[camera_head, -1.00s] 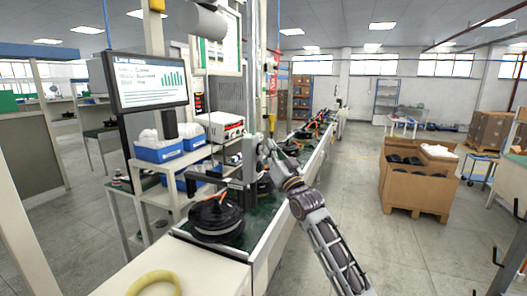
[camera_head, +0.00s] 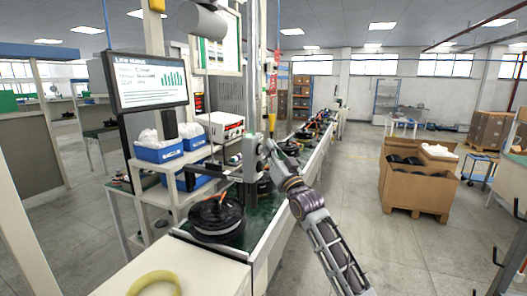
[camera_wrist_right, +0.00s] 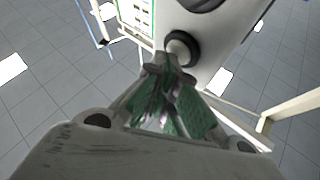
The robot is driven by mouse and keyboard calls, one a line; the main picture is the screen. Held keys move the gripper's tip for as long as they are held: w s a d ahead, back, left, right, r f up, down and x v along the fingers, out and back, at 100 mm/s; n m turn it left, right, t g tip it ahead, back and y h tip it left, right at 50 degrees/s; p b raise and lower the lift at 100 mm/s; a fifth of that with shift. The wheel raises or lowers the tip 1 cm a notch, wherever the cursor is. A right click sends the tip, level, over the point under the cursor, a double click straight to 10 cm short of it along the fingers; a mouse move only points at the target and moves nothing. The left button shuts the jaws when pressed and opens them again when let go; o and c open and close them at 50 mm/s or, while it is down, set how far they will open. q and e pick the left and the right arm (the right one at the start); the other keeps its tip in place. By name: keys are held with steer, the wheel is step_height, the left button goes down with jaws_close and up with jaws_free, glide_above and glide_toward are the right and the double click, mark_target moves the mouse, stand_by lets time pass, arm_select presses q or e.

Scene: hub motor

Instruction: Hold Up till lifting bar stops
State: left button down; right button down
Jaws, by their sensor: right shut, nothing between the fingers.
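The dark lifting bar (camera_head: 216,171) sticks out to the left from the upright column beside the line, above a black hub motor (camera_head: 215,216). My right gripper (camera_head: 267,147) is at the control box (camera_head: 250,147) on this column. In the right wrist view, the right gripper (camera_wrist_right: 174,68) is shut and empty, with its green-padded fingers together. Its tips are at a round button with a dark collar (camera_wrist_right: 182,48) on a pale box and appear to touch it. The fingertips hide part of the button, and no label is readable. My left gripper is not in view.
More hub motors (camera_head: 290,146) stand along the conveyor line behind. A yellow ring (camera_head: 154,284) lies on the front surface. The floor right of the line is clear up to a cardboard box (camera_head: 414,190).

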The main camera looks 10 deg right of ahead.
stand_by(0.4)
steer(key=shift+s+d, duration=0.45)
steer(key=shift+d, duration=0.25)
steer(key=shift+s+d, duration=0.1)
steer(key=shift+d, duration=0.05)
steer(key=shift+s+d, duration=0.7)
steer(key=shift+d, duration=0.3)
steer(key=shift+s+d, duration=0.65)
steer(key=shift+d, duration=0.35)
steer(key=shift+f+n, duration=0.1)
steer(key=shift+n, duration=0.3)
